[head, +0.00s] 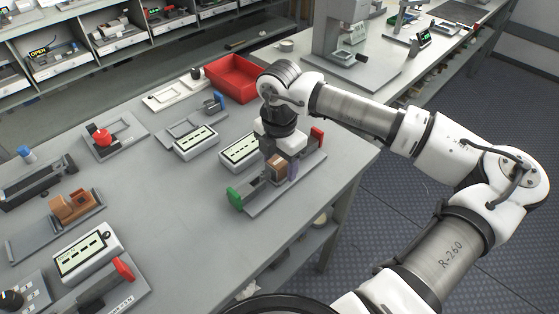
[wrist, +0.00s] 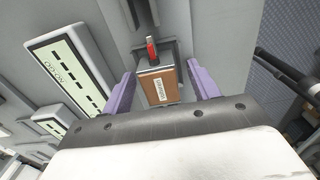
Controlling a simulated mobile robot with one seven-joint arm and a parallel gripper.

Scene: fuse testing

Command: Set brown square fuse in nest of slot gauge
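The brown square fuse (head: 278,168) stands at the slot gauge (head: 262,200), a grey base with a green block at its near left end and a red one at its far right end. My gripper (head: 281,170) points down over the gauge, its purple fingers either side of the fuse. In the wrist view the labelled brown fuse (wrist: 160,88) lies between the fingertips (wrist: 163,85), with narrow gaps visible on both sides, so the gripper looks open. The fuse's underside is hidden, so I cannot tell how deep it sits in the nest.
A white display box (head: 240,150) stands close to the gauge's left, another (head: 195,142) beyond it. A red bin (head: 232,78) is at the back. An orange-brown block fixture (head: 72,206) stands at left. Table is bare in front of the gauge.

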